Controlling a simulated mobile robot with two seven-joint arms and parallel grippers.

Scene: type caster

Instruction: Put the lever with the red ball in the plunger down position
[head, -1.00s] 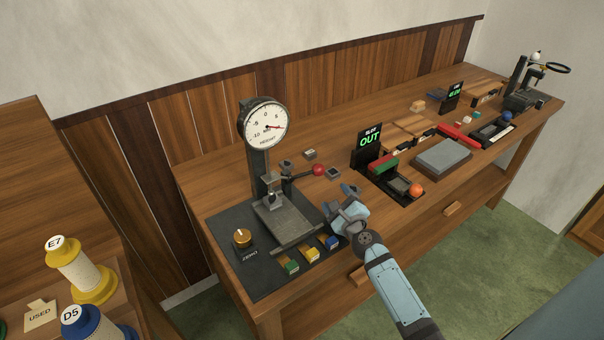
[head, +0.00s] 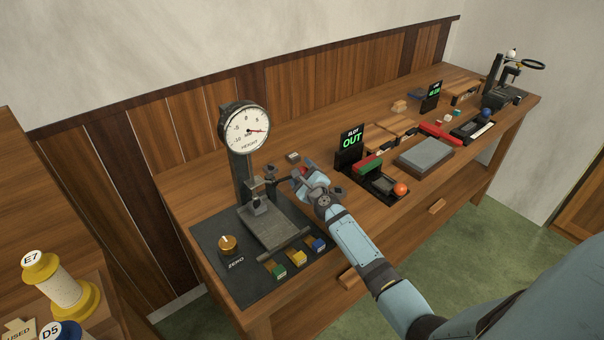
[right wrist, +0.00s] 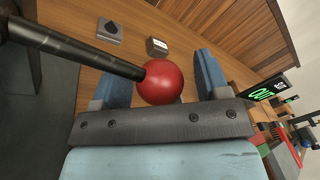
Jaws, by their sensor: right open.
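The lever with the red ball (head: 303,171) sticks out to the right from the gauge stand (head: 240,165). In the right wrist view the red ball (right wrist: 161,82) sits at the end of a dark rod (right wrist: 75,45). My right gripper (head: 302,176) is open at the ball and covers most of it in the head view. In the right wrist view its two blue fingers (right wrist: 165,75) stand on either side of the ball, with a gap on the right. The round dial (head: 244,130) tops the stand, above a metal plate (head: 272,228). My left gripper is not in view.
A dark mat (head: 215,262) under the stand holds a brass knob (head: 228,244) and green, yellow and blue blocks. A slot display reading OUT (head: 351,142) and an orange ball (head: 401,188) are to the right. Spools stand at the lower left.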

